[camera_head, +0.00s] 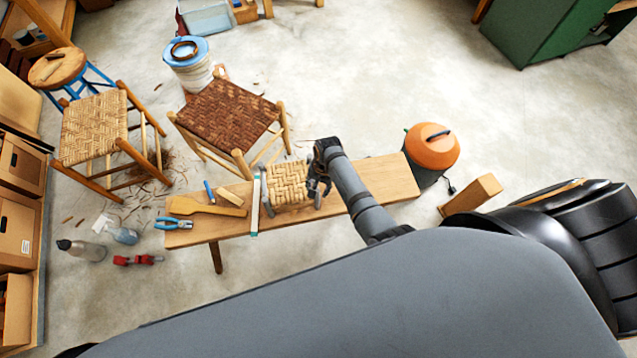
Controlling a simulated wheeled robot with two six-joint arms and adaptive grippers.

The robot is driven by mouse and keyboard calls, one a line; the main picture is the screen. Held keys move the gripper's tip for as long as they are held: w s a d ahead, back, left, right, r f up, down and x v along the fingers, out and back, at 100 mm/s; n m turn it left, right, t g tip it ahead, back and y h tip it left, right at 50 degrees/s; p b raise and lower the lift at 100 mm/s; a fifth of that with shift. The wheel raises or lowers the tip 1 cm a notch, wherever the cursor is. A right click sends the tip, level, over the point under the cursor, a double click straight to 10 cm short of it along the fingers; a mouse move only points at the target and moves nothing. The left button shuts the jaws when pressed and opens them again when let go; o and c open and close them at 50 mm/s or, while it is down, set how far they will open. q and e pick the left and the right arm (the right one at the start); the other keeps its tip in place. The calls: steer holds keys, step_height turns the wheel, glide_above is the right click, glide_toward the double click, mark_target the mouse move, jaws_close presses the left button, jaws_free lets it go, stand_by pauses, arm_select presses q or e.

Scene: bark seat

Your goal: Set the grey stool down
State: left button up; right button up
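A small stool with a pale woven seat (287,183) and grey frame ends shows over the wooden bench (385,180). I cannot tell whether its feet touch the bench top. My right gripper (319,188) is at the stool's right edge, with its dark fingers around the grey rail there. The fingers hide part of that edge. My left gripper is not in view.
A brown woven stool (228,115) stands behind. An orange-topped vacuum (432,146) stands by the bench's right end.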

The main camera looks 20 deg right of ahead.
step_height(320, 180, up, 12)
steer(key=d+p, duration=0.1)
steer(key=shift+d+p, duration=0.35)
steer(key=shift+p, duration=0.05)
steer(key=shift+f, duration=0.15)
steer(key=s+d+f+n, duration=0.1)
steer(key=s+d+f, duration=0.1)
steer(key=s+f, duration=0.35)
steer(key=s+d+f+n+h, duration=0.1)
steer(key=s+f, duration=0.1)
steer(key=f, duration=0.6)
steer(key=s+d+f+n, duration=0.2)
steer(key=s+f, duration=0.1)
steer(key=f, duration=0.3)
steer(key=s+d+f+n, duration=0.2)
steer(key=s+f, duration=0.4)
steer(key=s, duration=0.5)
steer(key=s+d+f+n+t+h, duration=0.1)
steer(key=s+d+f, duration=0.4)
steer(key=s, duration=0.7)
steer(key=shift+s+d+f+n, duration=0.3)
steer(key=shift+f+n, duration=0.2)
steer(key=shift+n, duration=0.3)
steer(key=o, duration=0.4)
steer(key=shift+o, duration=0.2)
